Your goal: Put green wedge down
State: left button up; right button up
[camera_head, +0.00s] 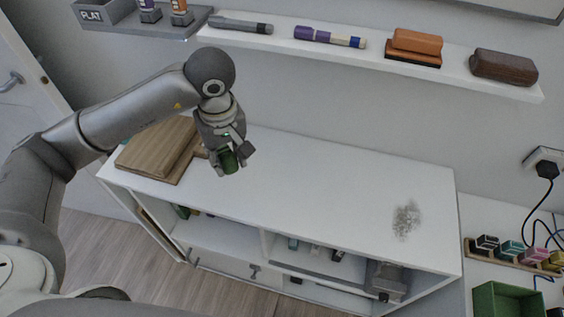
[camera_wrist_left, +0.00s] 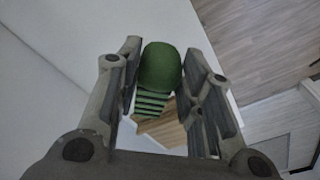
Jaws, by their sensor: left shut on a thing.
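The green wedge (camera_head: 229,161) is a small dark green piece with a rounded end. In the left wrist view the wedge (camera_wrist_left: 160,68) sits between the two fingers, with a ribbed lower part showing. My left gripper (camera_head: 233,156) is shut on it above the left part of the white desk top (camera_head: 320,190). I cannot tell the exact height of the wedge over the desk. My right gripper is not in view.
Wooden boards (camera_head: 158,150) lie at the desk's left end, beside the gripper. A grey speckled patch (camera_head: 406,219) marks the right part of the desk top. The middle is clear. A wall shelf (camera_head: 285,47) with markers and erasers runs behind.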

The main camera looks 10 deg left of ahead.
pick_arm(q)
jog(key=w+d+f+p, duration=0.1)
jog(key=w+d+f, duration=0.1)
jog(key=d, duration=0.1)
jog(key=w+d+f+p, duration=0.1)
jog(key=w+d+f, duration=0.1)
jog(key=d+f, duration=0.1)
jog(key=w+d+f+p, duration=0.2)
jog(key=d+f, duration=0.1)
jog(key=d, duration=0.1)
jog(key=shift+w+d+f, duration=0.1)
jog(key=shift+d+f, duration=0.05)
jog(key=shift+f, duration=0.05)
jog(key=shift+w+d+f, duration=0.15)
jog(key=shift+d+f, duration=0.15)
jog(key=shift+f, duration=0.1)
notch_tip(320, 180, down, 3)
jog(key=shift+p, duration=0.45)
jog(key=shift+a, duration=0.1)
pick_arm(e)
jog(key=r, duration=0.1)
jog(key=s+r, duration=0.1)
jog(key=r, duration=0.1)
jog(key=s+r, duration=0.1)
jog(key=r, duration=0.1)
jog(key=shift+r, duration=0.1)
